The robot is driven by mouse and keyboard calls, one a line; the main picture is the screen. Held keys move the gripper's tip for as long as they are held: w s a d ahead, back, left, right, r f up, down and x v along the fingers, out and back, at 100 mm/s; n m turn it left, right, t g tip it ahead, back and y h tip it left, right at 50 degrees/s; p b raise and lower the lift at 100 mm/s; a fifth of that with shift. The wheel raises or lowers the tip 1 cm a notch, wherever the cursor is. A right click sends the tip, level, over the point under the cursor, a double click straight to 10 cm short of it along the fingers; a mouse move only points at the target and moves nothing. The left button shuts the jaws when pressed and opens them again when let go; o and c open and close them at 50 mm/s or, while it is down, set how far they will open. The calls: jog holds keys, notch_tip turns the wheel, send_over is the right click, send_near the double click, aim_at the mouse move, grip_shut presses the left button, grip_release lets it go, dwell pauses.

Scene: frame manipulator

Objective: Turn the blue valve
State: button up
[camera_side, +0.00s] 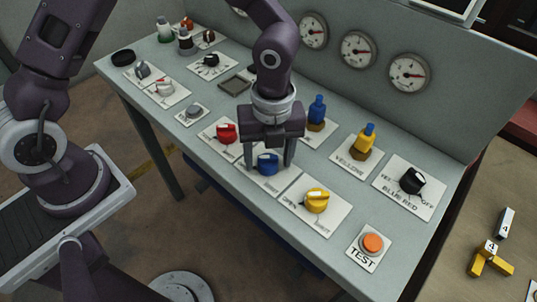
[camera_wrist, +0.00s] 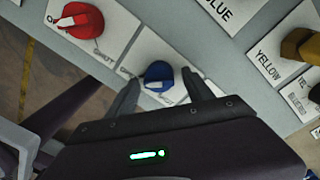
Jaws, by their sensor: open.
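The blue valve (camera_side: 267,164) is a round blue knob on a white plate (camera_side: 262,182) on the grey console, between a red valve and a yellow valve. My gripper (camera_side: 268,160) points down over it, with one finger on each side. The fingers appear apart from the knob. Whether either one touches it cannot be told.
The red valve (camera_side: 226,133) is left of the blue one, the yellow valve (camera_side: 316,200) right. A black selector knob (camera_side: 412,181) and orange TEST button (camera_side: 372,243) are further right. Gauges (camera_side: 357,49) line the back panel.

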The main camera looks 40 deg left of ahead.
grip_shut()
jog(key=shift+n, duration=0.4)
jog(key=n, duration=0.3)
jog(key=shift+w+n, duration=0.15)
jog(key=shift+n, duration=0.25)
jog(key=n, duration=0.4)
jog(key=shift+n, duration=0.3)
jog(key=n, duration=0.4)
jog(key=shift+w, duration=0.15)
jog(key=n, duration=0.4)
jog(key=shift+a+n+h, duration=0.1)
jog(key=shift+n+h, duration=0.2)
jog(key=shift+n, duration=0.3)
